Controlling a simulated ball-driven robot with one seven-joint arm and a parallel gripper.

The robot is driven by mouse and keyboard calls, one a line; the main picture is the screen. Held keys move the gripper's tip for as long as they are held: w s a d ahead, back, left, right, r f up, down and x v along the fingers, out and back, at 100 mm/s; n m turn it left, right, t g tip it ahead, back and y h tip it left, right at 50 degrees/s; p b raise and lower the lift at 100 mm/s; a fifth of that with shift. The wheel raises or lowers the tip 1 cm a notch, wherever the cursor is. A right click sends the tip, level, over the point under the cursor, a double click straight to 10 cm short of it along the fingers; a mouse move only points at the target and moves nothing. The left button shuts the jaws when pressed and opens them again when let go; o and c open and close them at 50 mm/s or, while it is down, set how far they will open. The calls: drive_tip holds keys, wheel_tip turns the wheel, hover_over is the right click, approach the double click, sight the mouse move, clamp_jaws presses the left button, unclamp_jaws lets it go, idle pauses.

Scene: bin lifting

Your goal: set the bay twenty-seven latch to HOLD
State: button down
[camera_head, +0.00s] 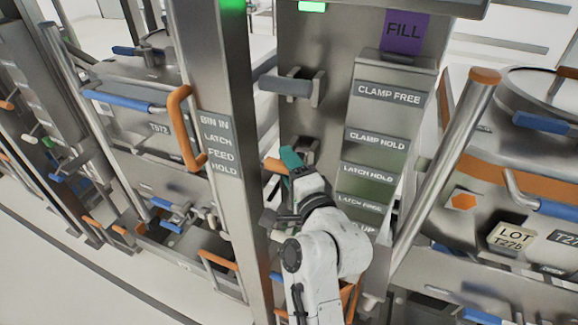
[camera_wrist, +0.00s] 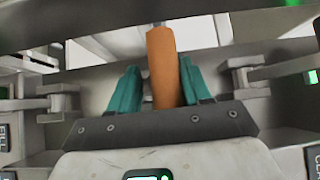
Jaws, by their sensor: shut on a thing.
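An orange latch handle (camera_wrist: 161,66) stands between the two teal fingers of my gripper (camera_wrist: 158,88) in the wrist view. The fingers are shut on it, one on each side. In the head view my gripper (camera_head: 285,160) is at the steel column, and only the left end of the orange handle (camera_head: 271,165) shows beside it. The plate to its right carries the labels LATCH HOLD (camera_head: 368,174) and LATCH FREE (camera_head: 359,204). My gripper and wrist hide the latch's mount, so its setting cannot be told.
A grey clamp handle (camera_head: 286,85) sits above my gripper, beside the CLAMP FREE label (camera_head: 389,93). An orange bar handle (camera_head: 178,125) is on the left post. A slanted steel tube (camera_head: 440,170) with an orange cap stands to the right.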

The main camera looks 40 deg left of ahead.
drive_tip(key=shift+w+d+r, duration=0.2)
drive_tip(key=shift+w+r, duration=0.15)
drive_tip(key=shift+r, duration=0.4)
drive_tip(key=c, duration=0.8)
unclamp_jaws()
drive_tip(key=shift+c, duration=0.2)
drive_tip(key=shift+f, duration=0.1)
drive_tip(key=f+b+v, duration=0.1)
drive_tip(key=v, duration=0.9)
drive_tip(key=shift+s+d+b, duration=0.15)
drive_tip(key=shift+s+b, duration=0.2)
drive_tip(key=shift+b, duration=0.05)
